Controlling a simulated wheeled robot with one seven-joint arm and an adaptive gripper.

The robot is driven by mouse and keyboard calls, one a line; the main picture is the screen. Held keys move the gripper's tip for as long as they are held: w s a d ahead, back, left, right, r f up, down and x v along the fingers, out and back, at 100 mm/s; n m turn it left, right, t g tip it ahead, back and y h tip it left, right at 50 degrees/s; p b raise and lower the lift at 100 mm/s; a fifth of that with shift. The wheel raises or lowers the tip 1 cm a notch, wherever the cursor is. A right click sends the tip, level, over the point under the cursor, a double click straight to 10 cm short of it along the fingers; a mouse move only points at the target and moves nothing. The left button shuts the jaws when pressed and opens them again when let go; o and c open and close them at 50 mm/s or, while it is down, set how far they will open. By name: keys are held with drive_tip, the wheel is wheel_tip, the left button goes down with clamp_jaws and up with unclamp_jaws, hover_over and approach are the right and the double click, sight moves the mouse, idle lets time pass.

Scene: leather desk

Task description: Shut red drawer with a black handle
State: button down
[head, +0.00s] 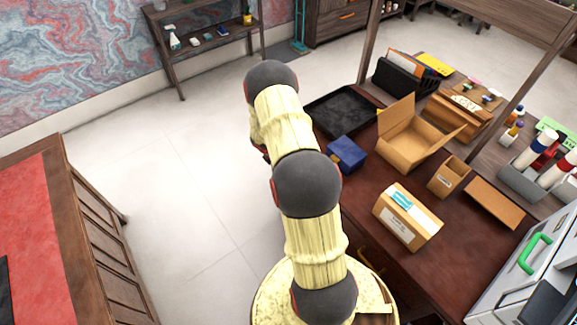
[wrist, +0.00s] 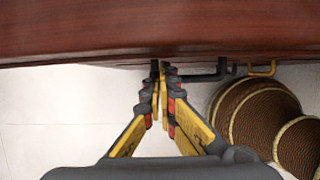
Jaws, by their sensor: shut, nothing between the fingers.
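A black handle (wrist: 208,77) shows in the wrist view, sticking out below a reddish-brown wooden edge (wrist: 130,35). The drawer front behind it is mostly hidden, so I cannot tell how far out the drawer stands. My gripper (wrist: 160,72) is shut and empty. Its fingertips are at the wooden edge, just left of the black handle; whether they touch anything is unclear. In the head view my arm covers the gripper and the desk's near left side, and the black handle does not show.
A yellow handle (wrist: 263,69) is right of the black one. Brown ribbed round objects (wrist: 250,115) stand below it. The desk (head: 375,240) bears a blue box (head: 346,153), a black tray (head: 340,110) and cardboard boxes. A red-topped cabinet (head: 40,210) stands left; floor between is clear.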

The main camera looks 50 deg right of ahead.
drive_tip(key=a+f+p+v, duration=0.1)
drive_tip(key=a+p+v, duration=0.1)
drive_tip(key=v, duration=0.9)
drive_tip(key=shift+w, duration=0.25)
drive_tip(key=shift+a, duration=0.1)
